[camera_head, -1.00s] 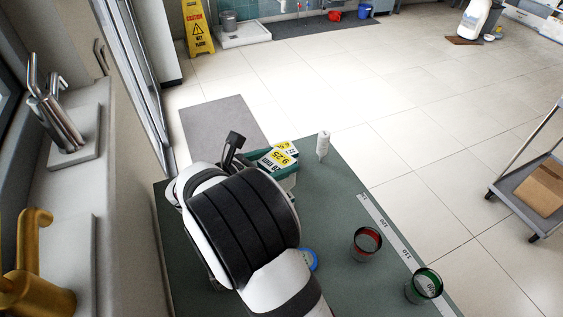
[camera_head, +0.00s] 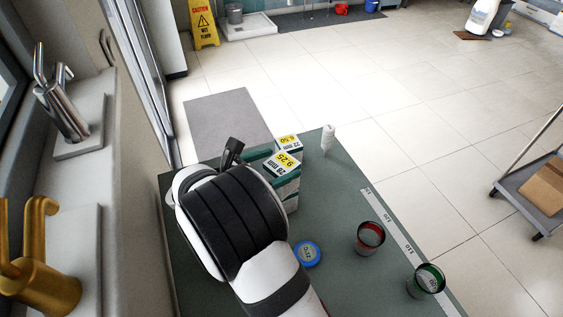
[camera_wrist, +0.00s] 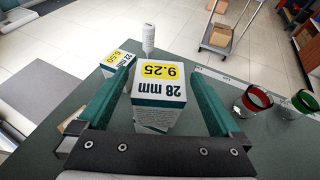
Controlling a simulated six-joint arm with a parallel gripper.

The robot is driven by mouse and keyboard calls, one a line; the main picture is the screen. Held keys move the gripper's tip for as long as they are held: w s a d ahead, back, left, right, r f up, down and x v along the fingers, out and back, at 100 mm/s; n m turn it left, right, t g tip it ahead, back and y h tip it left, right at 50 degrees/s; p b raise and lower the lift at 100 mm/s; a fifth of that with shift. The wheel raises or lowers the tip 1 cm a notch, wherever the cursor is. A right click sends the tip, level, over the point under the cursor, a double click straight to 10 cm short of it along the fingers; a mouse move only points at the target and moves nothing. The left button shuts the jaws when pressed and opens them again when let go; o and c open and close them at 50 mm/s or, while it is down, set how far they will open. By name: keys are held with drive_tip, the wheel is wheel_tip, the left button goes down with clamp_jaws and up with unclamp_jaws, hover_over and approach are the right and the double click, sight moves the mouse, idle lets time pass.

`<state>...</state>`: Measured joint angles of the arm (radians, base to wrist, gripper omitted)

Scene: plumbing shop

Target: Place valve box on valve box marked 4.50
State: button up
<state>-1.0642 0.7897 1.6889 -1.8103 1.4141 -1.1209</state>
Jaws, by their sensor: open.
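A white and green valve box (camera_head: 283,163) has a yellow label reading 28 mm, 9.25. In the wrist view this box (camera_wrist: 160,78) is between the fingers of my open gripper (camera_wrist: 163,74), with a narrow gap at its right side. Pale and green bands show below its top; I cannot tell whether it is one box or stands on another. A second box (camera_head: 289,142), labelled 22 mm and apparently 6.50, is just behind it; it also shows in the wrist view (camera_wrist: 117,59), beyond the left finger. I see no label reading 4.50.
A white bottle (camera_head: 327,140) stands at the green table's (camera_head: 335,205) far corner. A marked strip (camera_head: 398,235) runs along the right edge. The middle right is clear.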

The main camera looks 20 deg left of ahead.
drive_tip(key=v, duration=0.6)
drive_tip(key=s+d+r+m+g+h, duration=0.15)
drive_tip(key=d+m+g, duration=0.25)
drive_tip(key=d+m, duration=0.5)
drive_tip(key=s+d+r+m+g+h, duration=0.15)
drive_tip(key=d+m+g, duration=0.25)
drive_tip(key=d, duration=0.8)
drive_tip(key=s+d+r+m+g+y, duration=0.15)
drive_tip(key=s+d+m+g, duration=0.25)
drive_tip(key=s+d+m, duration=0.4)
drive_tip(key=s+f+m+y, duration=0.1)
drive_tip(key=s+m+y, duration=0.7)
drive_tip(key=m, duration=0.8)
drive_tip(key=s, duration=0.3)
drive_tip(key=shift+a+g, duration=0.3)
drive_tip(key=shift+a, duration=0.05)
drive_tip(key=shift+f, duration=0.1)
